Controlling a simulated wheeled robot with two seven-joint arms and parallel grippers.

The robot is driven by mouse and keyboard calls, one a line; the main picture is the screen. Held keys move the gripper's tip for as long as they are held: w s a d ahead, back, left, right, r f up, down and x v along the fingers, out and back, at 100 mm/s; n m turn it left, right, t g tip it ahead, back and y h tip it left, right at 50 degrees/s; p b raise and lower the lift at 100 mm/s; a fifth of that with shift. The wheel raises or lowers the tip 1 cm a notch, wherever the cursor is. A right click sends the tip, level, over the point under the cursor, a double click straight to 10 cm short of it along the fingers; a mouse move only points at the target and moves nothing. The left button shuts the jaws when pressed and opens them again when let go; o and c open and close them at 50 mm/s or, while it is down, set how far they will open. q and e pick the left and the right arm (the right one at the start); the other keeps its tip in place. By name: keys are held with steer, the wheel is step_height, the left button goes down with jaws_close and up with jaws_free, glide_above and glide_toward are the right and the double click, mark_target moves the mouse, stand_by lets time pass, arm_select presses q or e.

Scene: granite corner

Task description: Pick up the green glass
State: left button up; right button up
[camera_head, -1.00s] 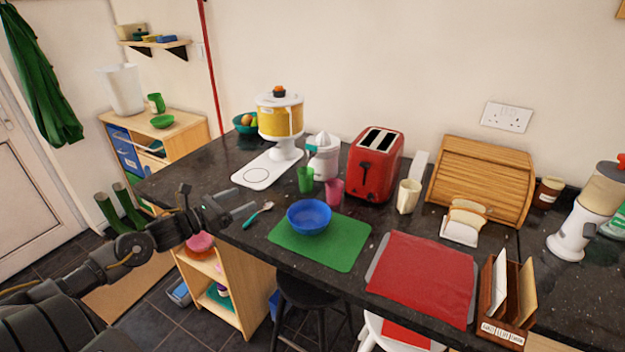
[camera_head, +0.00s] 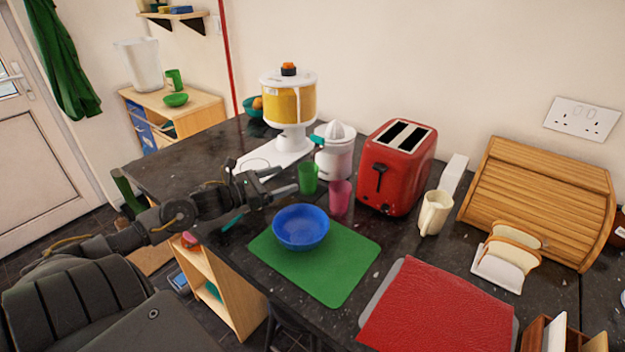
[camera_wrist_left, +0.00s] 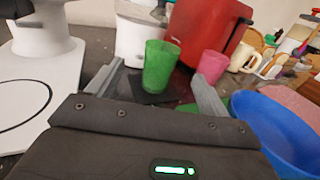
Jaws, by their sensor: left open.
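The green glass (camera_head: 308,178) stands upright on the dark worktop, in front of the white juicer and left of the pink glass (camera_head: 340,197). My left gripper (camera_head: 284,181) is open just to the left of the green glass, its fingers pointing toward it. In the left wrist view the green glass (camera_wrist_left: 160,66) shows between and beyond the two open fingers (camera_wrist_left: 155,88). I cannot tell whether it is inside the finger gap. My right gripper is not in view.
A blue bowl (camera_head: 301,228) on a green mat (camera_head: 340,270) sits close in front of the glass. A white juicer (camera_head: 334,152), a red toaster (camera_head: 396,165) and a yellow-and-white dispenser (camera_head: 288,105) stand behind. A cream jug (camera_head: 435,212) is to the right.

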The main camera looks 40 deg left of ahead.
mark_target(316, 167)
arm_select(q)
steer(key=shift+w+d+r, duration=0.15)
steer(key=shift+w, duration=0.2)
steer(key=p+x, duration=0.1)
steer(key=x, duration=0.2)
steer(key=shift+w, duration=0.15)
steer(key=shift+w+d, duration=0.3)
steer(key=shift+w, duration=0.45)
steer(key=p+x, duration=0.2)
steer(key=x, duration=0.2)
steer(key=shift+w+d+r+p, duration=0.1)
steer(key=shift+w+d+p, duration=0.05)
steer(key=shift+d+p, duration=0.15)
steer(key=shift+w, duration=0.2)
